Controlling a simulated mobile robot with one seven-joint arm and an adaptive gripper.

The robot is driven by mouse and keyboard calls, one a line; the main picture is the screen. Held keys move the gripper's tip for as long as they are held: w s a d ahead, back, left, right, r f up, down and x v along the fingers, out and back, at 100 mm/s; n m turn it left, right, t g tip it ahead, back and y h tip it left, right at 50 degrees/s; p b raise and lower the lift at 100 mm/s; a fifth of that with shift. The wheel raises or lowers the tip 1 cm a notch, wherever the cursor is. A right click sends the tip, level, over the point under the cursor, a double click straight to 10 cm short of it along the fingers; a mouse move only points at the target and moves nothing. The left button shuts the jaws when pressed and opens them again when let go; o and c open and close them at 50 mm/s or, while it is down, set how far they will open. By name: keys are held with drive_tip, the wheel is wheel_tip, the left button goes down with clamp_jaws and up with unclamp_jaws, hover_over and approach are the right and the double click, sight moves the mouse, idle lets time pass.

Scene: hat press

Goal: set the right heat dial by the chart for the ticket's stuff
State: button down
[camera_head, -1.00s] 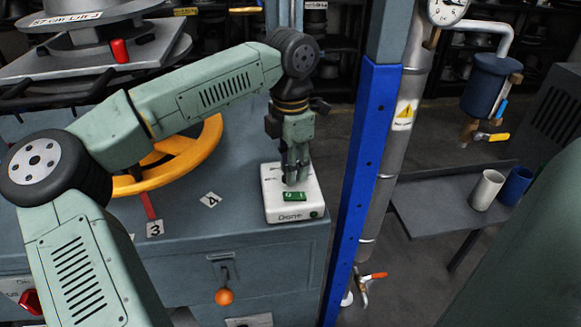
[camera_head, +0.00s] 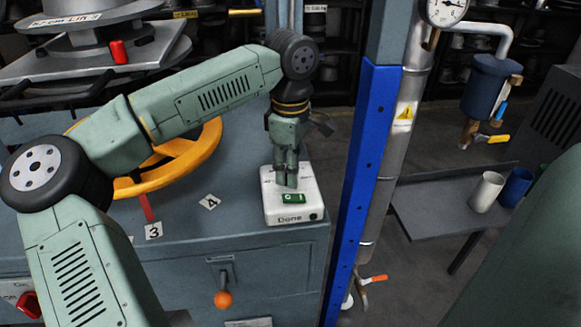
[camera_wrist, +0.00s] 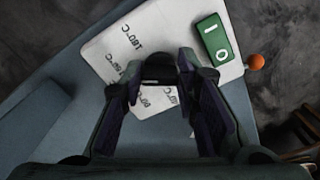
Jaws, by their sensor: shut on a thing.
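A white control box (camera_head: 312,208) marked "Done" sits on the grey machine top, with a green rocker switch (camera_head: 293,198) on it. My gripper (camera_head: 287,182) points down onto the box, behind the switch. In the wrist view my gripper (camera_wrist: 160,75) is shut on a dark dial (camera_wrist: 158,71), mostly hidden between the fingers. Printed °C marks surround it on the white face (camera_wrist: 120,42); one reads 160°C, others are partly covered. The green switch (camera_wrist: 214,40) lies up and right of the fingers. The dial's pointer is hidden. I see no ticket or chart that I can read.
A yellow handwheel (camera_head: 185,160) stands left of the box, behind my arm. Tags "3" (camera_head: 153,231) and "4" (camera_head: 210,202) lie on the machine top. A blue post (camera_head: 365,170) rises close to the right. An orange-knobbed lever (camera_head: 223,299) is on the front.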

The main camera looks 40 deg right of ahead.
drive_tip(key=shift+m, duration=0.8)
drive_tip(key=c, duration=1.2)
unclamp_jaws()
drive_tip(key=shift+c, duration=0.2)
drive_tip(key=shift+r, duration=0.1)
wheel_tip(320, 180, up, 12)
drive_tip(key=shift+s, duration=0.15)
